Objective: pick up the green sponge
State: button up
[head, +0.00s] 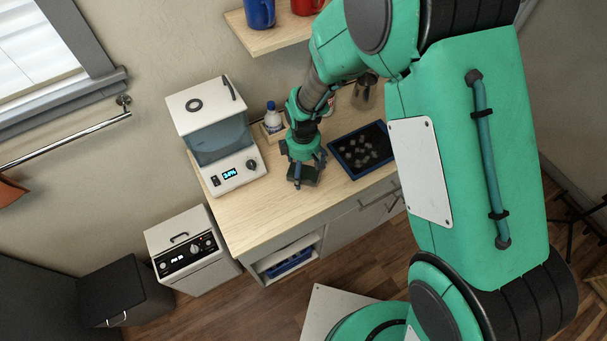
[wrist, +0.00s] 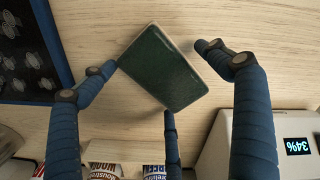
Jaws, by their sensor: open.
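The green sponge (wrist: 161,68) is a dark green block with a pale edge, lying tilted in the picture on the light wooden counter in the wrist view. It is partly visible in the head view (head: 307,178), beneath my gripper (head: 304,166). My gripper (wrist: 162,80) has its blue fingers spread open around the sponge: one at its left corner, one at its right, one at its lower edge. The left and lower fingertips look very close to it; I cannot tell whether they touch. Nothing is gripped.
A dark blue tray (head: 334,151) with small pieces lies right of my gripper. A white machine (head: 237,175) with a lit display stands to the left. A white bottle (head: 272,121) and a glass jar (head: 364,95) stand behind. The counter's front (head: 262,222) is clear.

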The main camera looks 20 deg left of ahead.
aim_at(303, 168)
jog(key=c, duration=1.2)
jog(key=shift+r, duration=0.1)
jog(key=shift+r, duration=0.7)
notch_tip(303, 168, up, 2)
jog(key=shift+r+p, duration=0.2)
jog(key=shift+p, duration=0.25)
jog(key=s+d+r+p, duration=0.1)
jog(key=s+d, duration=0.8)
jog(key=s, duration=0.4)
